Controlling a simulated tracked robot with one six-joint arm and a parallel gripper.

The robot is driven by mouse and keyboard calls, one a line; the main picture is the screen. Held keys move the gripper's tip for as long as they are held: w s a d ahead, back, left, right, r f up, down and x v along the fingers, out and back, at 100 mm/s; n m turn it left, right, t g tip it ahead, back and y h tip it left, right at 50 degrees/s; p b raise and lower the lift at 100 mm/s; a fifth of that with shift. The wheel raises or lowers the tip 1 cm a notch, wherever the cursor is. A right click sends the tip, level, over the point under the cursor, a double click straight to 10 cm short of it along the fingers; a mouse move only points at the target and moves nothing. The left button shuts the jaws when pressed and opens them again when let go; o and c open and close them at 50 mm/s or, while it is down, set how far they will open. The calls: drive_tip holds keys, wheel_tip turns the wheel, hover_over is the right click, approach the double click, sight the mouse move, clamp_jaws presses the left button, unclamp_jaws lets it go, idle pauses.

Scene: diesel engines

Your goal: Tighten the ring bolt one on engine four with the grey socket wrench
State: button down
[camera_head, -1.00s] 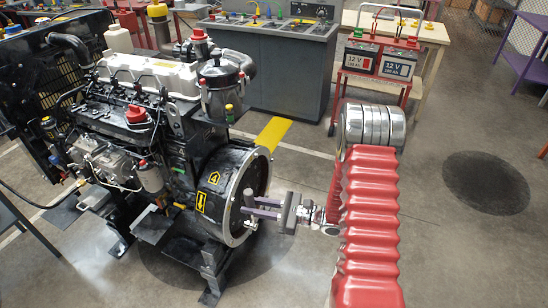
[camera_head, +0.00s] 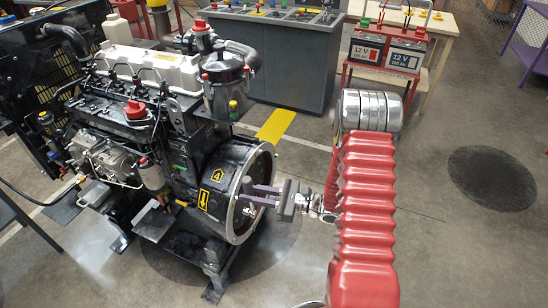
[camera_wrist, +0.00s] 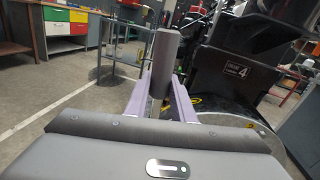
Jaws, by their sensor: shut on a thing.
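Engine four (camera_head: 150,130) stands at the left in the head view, with a yellow 4 on its black housing. The silver ring (camera_head: 247,205) rims the housing's open right end; bolt one cannot be made out. My gripper (camera_head: 258,195) is at this ring, its purple fingers overlapping the rim in the picture. In the wrist view my gripper (camera_wrist: 160,95) is shut on the grey socket wrench (camera_wrist: 164,60), whose thick grey cylinder stands up between the fingers. The wrench's socket end is hidden, so contact with a bolt cannot be told. Engine four's label plate (camera_wrist: 238,67) shows at the right.
A grey control bench (camera_head: 275,60) stands behind the engine. A red stand with two 12 V batteries (camera_head: 387,50) is at the back right. A drawer cabinet (camera_wrist: 65,25) shows at the wrist view's left. The floor at right is open, with a dark round patch (camera_head: 492,178).

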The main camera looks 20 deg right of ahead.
drive_tip(key=shift+w+a+r+m+t+h, duration=0.15)
drive_tip(key=shift+a+m+t+h, duration=0.2)
drive_tip(key=shift+m+t+h, duration=0.25)
drive_tip(key=shift+w+a+r+m+t+h, duration=0.15)
drive_tip(key=shift+a+m+t+h, duration=0.2)
drive_tip(key=shift+m+t, duration=0.35)
drive_tip(key=shift+f+m+t+h, duration=0.1)
drive_tip(key=shift+m+t+h, duration=0.6)
drive_tip(key=shift+t+h, duration=0.45)
drive_tip(key=shift+s+d+f+m+t+h, duration=0.1)
drive_tip(key=shift+s+d+m+t+h, duration=0.15)
drive_tip(key=shift+h, duration=0.25)
drive_tip(key=shift+d+f+m+t+h, duration=0.1)
drive_tip(key=shift+m+h, duration=0.25)
drive_tip(key=shift+h, duration=0.15)
